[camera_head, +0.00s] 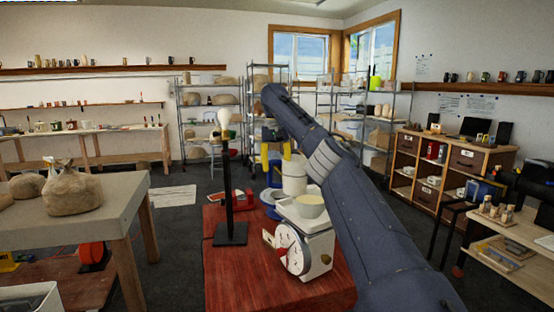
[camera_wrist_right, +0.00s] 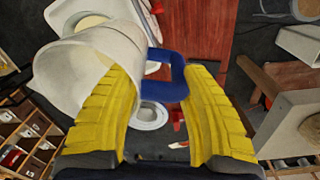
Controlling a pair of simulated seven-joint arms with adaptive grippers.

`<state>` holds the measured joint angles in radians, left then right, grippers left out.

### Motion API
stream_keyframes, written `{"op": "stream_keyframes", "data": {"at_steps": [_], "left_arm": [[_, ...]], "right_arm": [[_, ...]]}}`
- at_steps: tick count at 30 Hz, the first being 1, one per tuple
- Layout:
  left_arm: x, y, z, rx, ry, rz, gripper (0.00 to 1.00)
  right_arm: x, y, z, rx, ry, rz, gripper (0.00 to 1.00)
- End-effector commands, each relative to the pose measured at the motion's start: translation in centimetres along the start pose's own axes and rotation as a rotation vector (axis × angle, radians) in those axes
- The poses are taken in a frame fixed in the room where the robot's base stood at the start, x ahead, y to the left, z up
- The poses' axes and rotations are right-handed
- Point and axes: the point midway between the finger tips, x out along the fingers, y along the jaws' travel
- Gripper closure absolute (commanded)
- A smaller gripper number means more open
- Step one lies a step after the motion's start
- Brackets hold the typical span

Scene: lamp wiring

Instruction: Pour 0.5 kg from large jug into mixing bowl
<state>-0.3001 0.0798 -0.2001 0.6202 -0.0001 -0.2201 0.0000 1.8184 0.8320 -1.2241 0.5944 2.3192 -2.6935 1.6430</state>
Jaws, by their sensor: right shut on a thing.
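The large jug (camera_head: 294,179), white with a blue handle (camera_wrist_right: 172,85), is held by my right gripper (camera_head: 276,156) just behind the scale. In the wrist view the jug body (camera_wrist_right: 85,75) lies by the left yellow finger, and the handle is between the two fingers of the right gripper (camera_wrist_right: 165,105). The jug looks close to upright in the head view; its contents cannot be made out. The mixing bowl (camera_head: 310,206), pale cream, sits on the white dial scale (camera_head: 316,222), partly seen in the wrist view (camera_wrist_right: 92,22). My left gripper is out of view.
The red table (camera_head: 234,280) carries the scale and a black stand (camera_head: 230,234) to its left. My right arm covers the table's right side. A grey table (camera_head: 120,200) with bags stands at left.

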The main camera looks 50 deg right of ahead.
Motion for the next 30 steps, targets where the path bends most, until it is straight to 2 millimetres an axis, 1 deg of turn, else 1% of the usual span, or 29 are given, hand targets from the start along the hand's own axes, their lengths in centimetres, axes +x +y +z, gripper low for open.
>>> {"op": "stream_keyframes", "data": {"at_steps": [8,21,30], "left_arm": [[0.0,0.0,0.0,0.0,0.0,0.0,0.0],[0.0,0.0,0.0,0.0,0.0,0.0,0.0],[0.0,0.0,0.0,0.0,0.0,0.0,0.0]], "right_arm": [[0.0,0.0,0.0,-0.001,0.001,0.012,1.0],[-2.6,0.1,0.0,-0.001,0.0,0.01,1.0],[-2.9,0.1,0.0,-0.002,0.0,0.01,1.0]]}}
